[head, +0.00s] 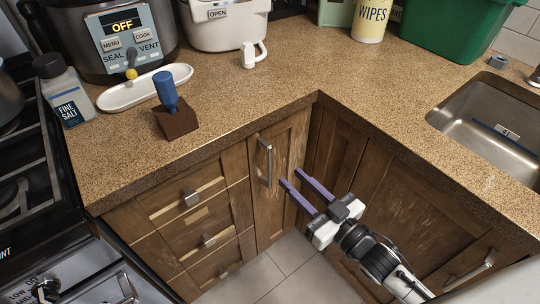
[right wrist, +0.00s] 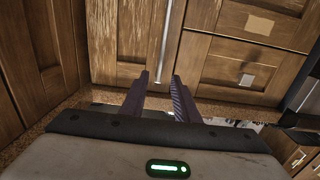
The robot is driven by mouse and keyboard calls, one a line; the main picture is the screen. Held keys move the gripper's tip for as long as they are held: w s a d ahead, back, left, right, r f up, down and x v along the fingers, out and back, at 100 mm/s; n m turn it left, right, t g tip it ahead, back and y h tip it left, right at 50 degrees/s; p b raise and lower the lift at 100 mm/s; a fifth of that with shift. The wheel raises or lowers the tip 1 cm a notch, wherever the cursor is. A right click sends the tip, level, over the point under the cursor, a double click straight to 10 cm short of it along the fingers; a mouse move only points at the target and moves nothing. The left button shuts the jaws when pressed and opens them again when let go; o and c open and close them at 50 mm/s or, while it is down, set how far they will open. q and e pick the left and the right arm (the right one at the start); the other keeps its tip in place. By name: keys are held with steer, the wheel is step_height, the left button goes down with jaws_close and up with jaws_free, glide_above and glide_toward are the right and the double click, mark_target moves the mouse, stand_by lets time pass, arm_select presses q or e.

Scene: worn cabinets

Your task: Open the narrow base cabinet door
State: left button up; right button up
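The narrow base cabinet door (head: 284,168) is worn brown wood, in the corner between the drawers and the right-hand cabinets. It looks closed. Its upright metal bar handle (head: 265,160) is near its left edge. My right gripper (head: 291,177) is open, its two purple fingers apart and empty, in front of the door and right of the handle in the head view. In the right wrist view, which looks upside down, the handle (right wrist: 165,45) lies ahead, in line with the gap between the fingertips (right wrist: 161,74). I see no contact. My left gripper is not in view.
Drawers (head: 208,239) with metal pulls adjoin the door on the left. The speckled countertop (head: 330,80) overhangs it. A cabinet door (head: 335,152) stands at right angles close by. A stove (head: 22,170) is at far left. Floor (head: 290,265) below is clear.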

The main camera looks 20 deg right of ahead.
mark_target(271, 157)
steer(key=x, duration=1)
steer(key=shift+w+a+r, duration=0.1)
steer(key=shift+a+r, duration=0.05)
steer(key=shift+r, duration=0.15)
jaws_close()
